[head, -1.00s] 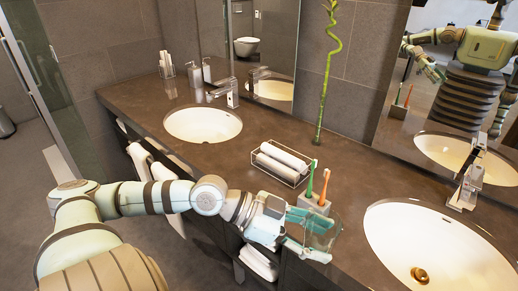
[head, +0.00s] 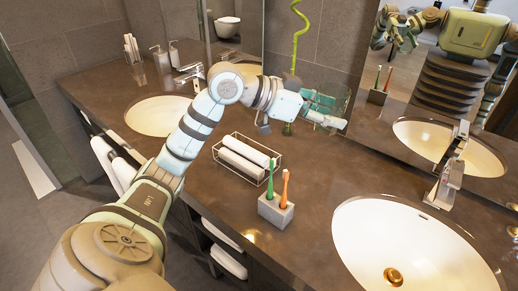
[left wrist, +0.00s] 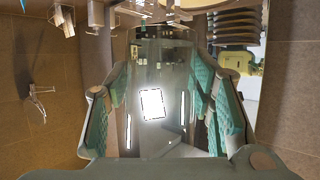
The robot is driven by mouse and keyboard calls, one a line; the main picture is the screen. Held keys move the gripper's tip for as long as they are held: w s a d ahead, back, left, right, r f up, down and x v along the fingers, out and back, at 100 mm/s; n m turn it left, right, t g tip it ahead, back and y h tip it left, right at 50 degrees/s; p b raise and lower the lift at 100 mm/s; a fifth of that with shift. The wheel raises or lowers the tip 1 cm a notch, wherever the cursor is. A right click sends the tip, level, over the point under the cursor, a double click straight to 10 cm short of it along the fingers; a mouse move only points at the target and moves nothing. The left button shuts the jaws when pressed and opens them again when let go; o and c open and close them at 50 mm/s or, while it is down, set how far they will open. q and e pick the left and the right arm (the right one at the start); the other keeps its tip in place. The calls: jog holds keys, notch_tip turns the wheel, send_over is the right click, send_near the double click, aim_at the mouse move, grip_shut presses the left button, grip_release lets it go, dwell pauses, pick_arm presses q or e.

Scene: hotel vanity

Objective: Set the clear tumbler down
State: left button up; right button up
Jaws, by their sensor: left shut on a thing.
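My left gripper (head: 326,108) is shut on the clear tumbler (head: 338,97). It holds the tumbler toward the back of the counter, in front of the mirror and beyond the toothbrush holder. The tumbler is see-through, so its edges and base are hard to make out, and I cannot tell whether it touches the counter. In the left wrist view the tumbler (left wrist: 160,95) fills the space between the teal finger pads. My right gripper is not in view.
A grey holder (head: 276,211) with a green and an orange toothbrush stands near the front edge. A wire basket (head: 244,175) of rolled white towels is left of it. Two basins (head: 385,258) (head: 150,115) are sunk into the dark counter (head: 310,180). A bamboo stem (head: 298,40) rises behind my arm.

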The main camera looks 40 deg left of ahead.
pick_arm(q)
jog(key=w+a+f+n+t+y, duration=0.1)
jog(key=w+a+f+n+y, duration=0.15)
jog(key=w, duration=0.45)
jog(key=w+a+f+n+t+y, duration=0.1)
jog(key=w+a+f+n, duration=0.1)
jog(key=w+a, duration=0.35)
jog(key=shift+n+y, duration=0.25)
jog(key=shift+y, duration=0.5)
jog(key=f+b, duration=0.1)
jog(key=f, duration=0.7)
jog(key=f+b, duration=0.1)
jog(key=f, duration=0.7)
jog(key=w+f+b, duration=0.1)
jog(key=f+b, duration=0.1)
jog(key=f, duration=0.6)
jog(key=shift+w+a+f, duration=0.1)
jog(key=shift+a+f, duration=0.1)
jog(key=shift+a, duration=0.2)
jog(key=shift+w, duration=0.1)
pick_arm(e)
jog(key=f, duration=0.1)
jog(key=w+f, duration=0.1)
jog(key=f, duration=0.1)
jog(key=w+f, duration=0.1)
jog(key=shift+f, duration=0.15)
